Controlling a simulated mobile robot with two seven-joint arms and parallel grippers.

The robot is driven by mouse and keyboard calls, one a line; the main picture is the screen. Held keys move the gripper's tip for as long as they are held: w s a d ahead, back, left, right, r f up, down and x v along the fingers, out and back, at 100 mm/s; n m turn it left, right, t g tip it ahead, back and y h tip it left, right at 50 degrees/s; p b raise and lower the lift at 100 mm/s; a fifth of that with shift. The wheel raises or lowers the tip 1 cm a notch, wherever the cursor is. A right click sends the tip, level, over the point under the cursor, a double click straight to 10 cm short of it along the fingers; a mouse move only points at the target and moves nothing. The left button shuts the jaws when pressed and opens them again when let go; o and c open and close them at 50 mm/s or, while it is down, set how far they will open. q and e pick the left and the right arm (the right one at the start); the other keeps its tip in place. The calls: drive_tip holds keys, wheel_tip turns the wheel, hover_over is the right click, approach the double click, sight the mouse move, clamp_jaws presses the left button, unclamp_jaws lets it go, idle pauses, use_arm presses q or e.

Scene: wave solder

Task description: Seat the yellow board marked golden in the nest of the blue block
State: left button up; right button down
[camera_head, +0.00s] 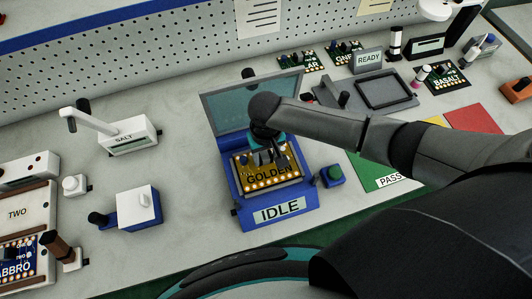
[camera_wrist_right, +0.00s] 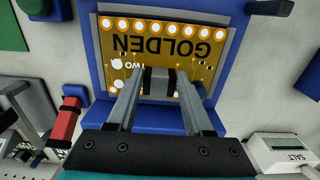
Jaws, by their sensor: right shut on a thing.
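The yellow board marked GOLDEN (camera_head: 265,174) lies over the nest of the blue block (camera_head: 237,196), which has an IDLE label on its front and a raised, tinted lid at the back. My right gripper (camera_head: 268,153) reaches down onto the board from the right. In the right wrist view, the fingers (camera_wrist_right: 160,82) are shut on a grey part that stands up from the board (camera_wrist_right: 190,50). A pale nest rim shows around the board's edges. I cannot tell whether the board is fully down in the nest. My left gripper is not in view.
A green button on a blue base (camera_head: 332,175) stands just right of the block. Green PASS (camera_head: 377,172) and red (camera_head: 472,118) areas lie farther right, behind my right arm. A READY fixture (camera_head: 383,90) stands behind it. A SALT device (camera_head: 130,140) stands at left.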

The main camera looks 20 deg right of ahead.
sight(266, 160)
drive_tip(key=shift+p, duration=0.4)
idle(0.7)
drive_tip(key=shift+f, duration=0.6)
idle(0.6)
idle(1.1)
drive_tip(key=shift+c, duration=1.1)
unclamp_jaws()
drive_tip(key=shift+r, duration=0.1)
wheel_tip(266, 160, up, 15)
drive_tip(key=p, duration=0.2)
drive_tip(key=shift+p, duration=0.4)
